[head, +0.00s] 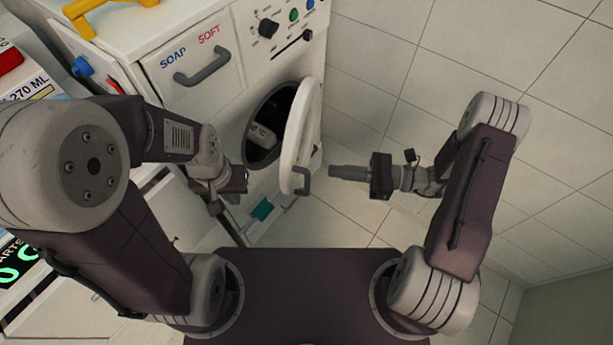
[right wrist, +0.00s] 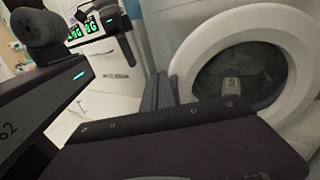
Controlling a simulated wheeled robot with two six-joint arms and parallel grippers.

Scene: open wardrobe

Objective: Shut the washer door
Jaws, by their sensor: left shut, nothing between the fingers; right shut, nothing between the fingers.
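The washer (head: 225,60) stands at the upper middle of the head view. Its round white door (head: 301,130) stands open, swung out to the right of the dark drum opening (head: 265,115). A grey handle (head: 302,181) sits on the door's lower edge. My right gripper (head: 334,171) is shut and empty, just right of the handle, with a small gap seen between them. In the right wrist view, its fingers (right wrist: 158,90) are beside a large white ring (right wrist: 205,45) around dark glass. My left gripper (head: 243,180) is shut and empty in front of the washer, left of the door.
A labelled container (head: 262,136) shows inside the drum. A soap drawer with a grey handle (head: 203,67) is above the opening, with control knobs (head: 268,28) beside it. A tiled wall (head: 400,60) stands to the right. The floor between door and wall is clear except for my right arm.

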